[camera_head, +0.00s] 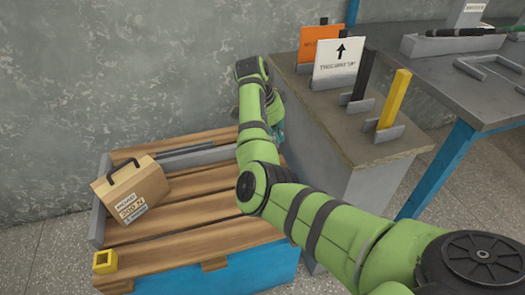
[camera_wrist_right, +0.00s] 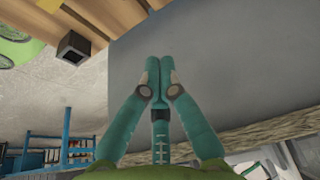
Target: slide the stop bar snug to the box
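The box (camera_head: 131,190) is brown cardboard with a dark handle and a white label. It sits at an angle on the slatted wooden platform, near its left end. A long grey bar (camera_head: 202,158), which looks like the stop bar, lies behind and right of the box; its right end is hidden by my arm. Any contact between bar and box is unclear. My right gripper (camera_head: 278,134) is mostly hidden behind my green arm, at the platform's right edge. In the right wrist view, its teal fingers (camera_wrist_right: 158,72) are together with nothing between them. My left gripper is out of view.
A grey rail (camera_head: 98,222) edges the platform's left side. A yellow square block (camera_head: 105,262) sits at its front left corner. A grey cabinet (camera_head: 356,192) with signs and upright posts stands close on the right. A dark square-ended piece (camera_wrist_right: 73,47) shows by the slats.

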